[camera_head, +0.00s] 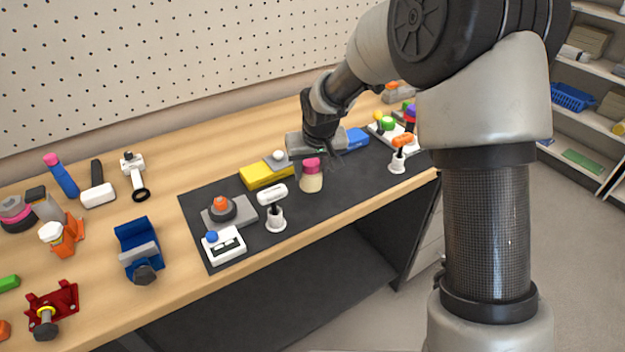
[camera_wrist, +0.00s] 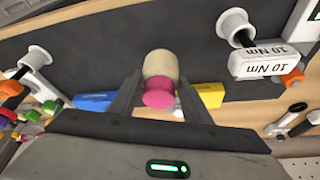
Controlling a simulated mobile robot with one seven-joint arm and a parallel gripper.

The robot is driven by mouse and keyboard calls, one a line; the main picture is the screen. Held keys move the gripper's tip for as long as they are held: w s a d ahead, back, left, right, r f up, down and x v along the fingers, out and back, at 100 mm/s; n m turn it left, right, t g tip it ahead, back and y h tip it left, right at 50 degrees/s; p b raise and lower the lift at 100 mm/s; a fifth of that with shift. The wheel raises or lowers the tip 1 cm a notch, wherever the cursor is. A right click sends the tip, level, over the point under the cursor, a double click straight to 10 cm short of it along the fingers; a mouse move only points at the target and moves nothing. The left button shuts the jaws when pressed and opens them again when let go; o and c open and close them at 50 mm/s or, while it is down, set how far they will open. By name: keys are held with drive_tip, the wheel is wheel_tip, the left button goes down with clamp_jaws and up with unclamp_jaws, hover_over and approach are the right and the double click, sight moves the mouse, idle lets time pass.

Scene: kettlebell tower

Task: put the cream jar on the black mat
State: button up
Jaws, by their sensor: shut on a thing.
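The cream jar (camera_head: 311,184) has a cream body and a pink lid. In the wrist view the cream jar (camera_wrist: 160,66) sits between the two fingers of my gripper (camera_wrist: 160,98), pink lid toward the palm. The fingers partly hide its sides.
On the mat, a white-headed tool in a white holder (camera_head: 274,208) stands left of the jar, with a yellow block (camera_head: 265,174) behind. An orange-topped tool (camera_head: 400,153) stands right. A blue block (camera_head: 355,139) lies behind. A blue vise-like item (camera_head: 138,248) is on the wooden bench.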

sight(312, 180)
drive_tip(key=shift+f, duration=1.8)
drive_tip(key=shift+f, duration=0.15)
drive_tip(key=o, duration=1.1)
drive_tip(key=shift+o, duration=0.2)
